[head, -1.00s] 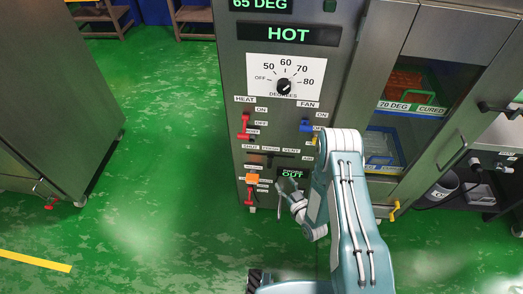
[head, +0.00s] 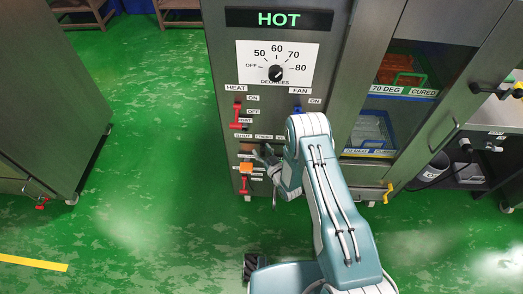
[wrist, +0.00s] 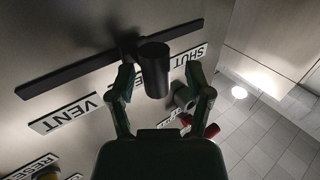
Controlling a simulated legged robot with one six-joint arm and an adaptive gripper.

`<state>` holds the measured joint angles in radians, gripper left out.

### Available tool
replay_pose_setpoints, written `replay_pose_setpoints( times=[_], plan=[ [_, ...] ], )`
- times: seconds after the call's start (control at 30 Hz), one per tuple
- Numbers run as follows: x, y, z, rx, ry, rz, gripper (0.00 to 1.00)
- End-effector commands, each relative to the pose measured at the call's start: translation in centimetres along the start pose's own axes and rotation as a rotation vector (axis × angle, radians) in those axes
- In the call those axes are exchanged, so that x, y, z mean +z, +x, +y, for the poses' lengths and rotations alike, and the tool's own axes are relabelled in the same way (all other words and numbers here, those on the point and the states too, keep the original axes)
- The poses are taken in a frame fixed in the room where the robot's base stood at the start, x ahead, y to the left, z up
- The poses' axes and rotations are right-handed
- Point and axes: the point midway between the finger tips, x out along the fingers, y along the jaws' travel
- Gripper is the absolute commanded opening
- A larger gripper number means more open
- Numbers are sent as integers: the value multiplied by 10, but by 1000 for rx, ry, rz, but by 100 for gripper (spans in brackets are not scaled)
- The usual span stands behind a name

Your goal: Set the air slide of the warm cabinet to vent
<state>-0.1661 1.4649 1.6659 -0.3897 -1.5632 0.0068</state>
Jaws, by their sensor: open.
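The warm cabinet (head: 220,60) stands in the middle of the head view, with HOT on its display. Its air slide has a dark round knob (wrist: 154,70) on a black slot (wrist: 60,77), in the wrist view. The VENT label (wrist: 65,114) is left of the knob there and the SHUT label (wrist: 188,58) right. My gripper (wrist: 159,74) is open, one finger on each side of the knob; contact is not clear. My gripper (head: 268,157) is at the panel in the head view, partly covering the slide.
Red heat lever (head: 237,115) and blue fan lever (head: 297,109) sit above the slide. A glass-fronted compartment (head: 405,75) is to the right. Green floor (head: 140,180) is open at left.

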Motion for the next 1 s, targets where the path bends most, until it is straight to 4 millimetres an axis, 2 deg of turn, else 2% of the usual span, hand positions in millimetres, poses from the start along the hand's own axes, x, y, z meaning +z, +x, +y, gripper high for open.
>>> replay_pose_setpoints(
  times=[0.23,0.27,0.3,0.4,0.67,0.77,1.0],
  plan=[
    [1,2,-1,1,-2,-2,65],
    [1,2,-1,1,-3,-2,56],
    [1,2,-1,1,-3,-2,38],
    [1,2,-1,1,-3,-3,0],
    [2,1,2,4,-2,-7,0],
    [3,-6,12,8,-1,-9,0],
    [4,-32,51,12,-1,-11,0]
  ],
)
